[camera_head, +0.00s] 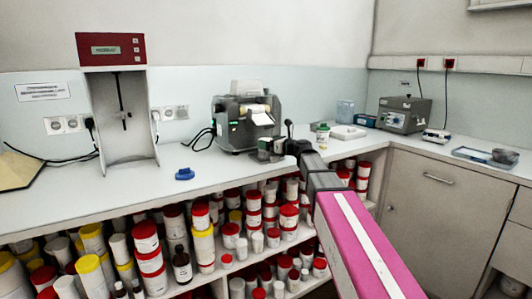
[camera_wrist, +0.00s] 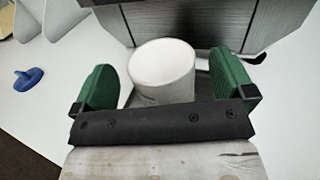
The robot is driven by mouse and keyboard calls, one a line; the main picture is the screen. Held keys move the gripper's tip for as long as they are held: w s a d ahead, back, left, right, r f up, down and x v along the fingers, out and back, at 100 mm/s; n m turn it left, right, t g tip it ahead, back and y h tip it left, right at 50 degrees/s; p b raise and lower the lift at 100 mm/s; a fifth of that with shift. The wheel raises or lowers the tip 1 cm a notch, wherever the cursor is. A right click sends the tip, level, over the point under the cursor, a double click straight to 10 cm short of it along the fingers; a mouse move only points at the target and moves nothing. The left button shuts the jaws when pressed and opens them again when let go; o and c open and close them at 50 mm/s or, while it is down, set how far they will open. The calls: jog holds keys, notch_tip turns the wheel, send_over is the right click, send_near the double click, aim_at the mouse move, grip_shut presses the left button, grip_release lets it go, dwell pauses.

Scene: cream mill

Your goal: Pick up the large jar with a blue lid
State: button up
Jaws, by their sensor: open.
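My gripper (camera_wrist: 160,84) is open, its two green fingers on either side of a white cylinder (camera_wrist: 163,68). Gaps show between the cylinder and both fingers in the wrist view. The cylinder's round top looks pale, and I see no blue lid on it. Its lower part is hidden by the gripper's dark bar. In the head view my gripper (camera_head: 267,150) is low over the counter, in front of the grey machine. No large jar with a blue lid can be made out in either view.
The grey machine (camera_head: 246,119) stands close behind my gripper; its dark side shows in the wrist view (camera_wrist: 215,22). A small blue object (camera_head: 185,173) lies on the counter (camera_head: 120,192). A small jar (camera_head: 323,137) stands to the right. Red- and yellow-lidded jars (camera_head: 203,247) fill the shelves below.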

jog(key=x, duration=0.2)
jog(key=shift+w+a, duration=0.2)
jog(key=shift+c, duration=0.3)
jog(key=c, duration=0.9)
jog(key=shift+r, duration=0.1)
